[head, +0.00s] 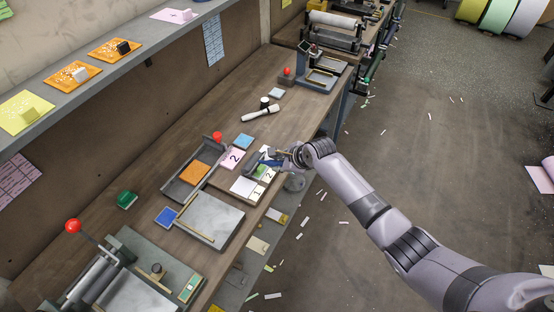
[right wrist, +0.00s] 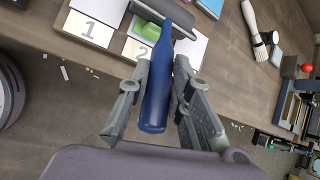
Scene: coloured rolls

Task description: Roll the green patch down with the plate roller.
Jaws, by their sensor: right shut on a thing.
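My right gripper (head: 283,156) is shut on the blue handle (right wrist: 158,95) of the plate roller, at the bench's front edge. In the right wrist view the handle stands between the two fingers (right wrist: 160,85). The dark grey roller head (right wrist: 150,10) is at its far end. The green patch (right wrist: 147,30) lies on a white sheet by the pad numbered 2 (right wrist: 135,50), just beside the roller head in the picture. I cannot tell whether the roller touches it. In the head view the patch (head: 261,171) is partly hidden by the tool. My left gripper is not in view.
A pad numbered 1 (head: 256,193) lies beside pad 2. A pink sheet (head: 233,158), a grey tray with an orange block (head: 195,174) and a grey slab (head: 211,217) are nearby. A white-handled brush (head: 260,113) lies farther back. The bench is clear between brush and wall.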

